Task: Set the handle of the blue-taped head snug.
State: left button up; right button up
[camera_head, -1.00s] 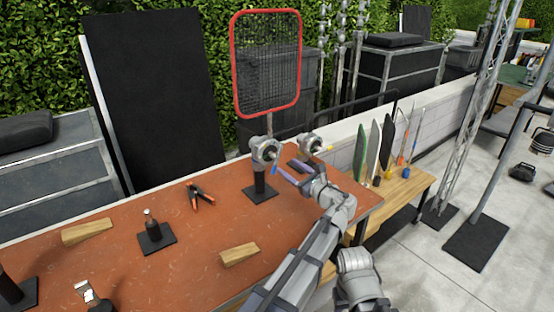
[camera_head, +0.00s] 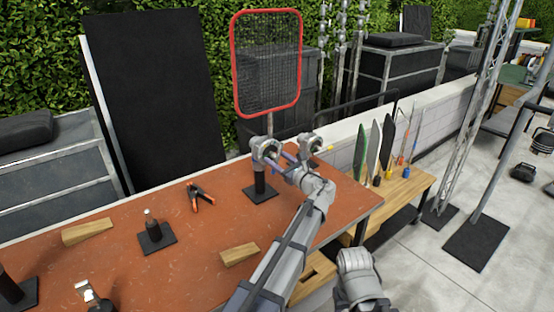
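Two grey grip heads stand at the far right end of the orange-brown bench (camera_head: 130,255). The other head (camera_head: 312,142) has a yellow-tipped handle pointing right. Whether the fingers touch or close on the handle is too small to tell. My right gripper is not in view; only part of that arm shows.
A red-framed mesh panel (camera_head: 267,112) rises behind the heads. Pliers-like clamp (camera_head: 200,196), two wooden wedges (camera_head: 88,231) (camera_head: 239,254) and a small stand (camera_head: 155,233) lie on the bench. Upright flags (camera_head: 373,150) stand on a wooden shelf to the right.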

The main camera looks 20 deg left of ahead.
pick_arm(q)
grip_shut()
dwell(0.4)
jog(key=shift+n, duration=1.6)
jog(key=shift+o, duration=0.8)
grip_release()
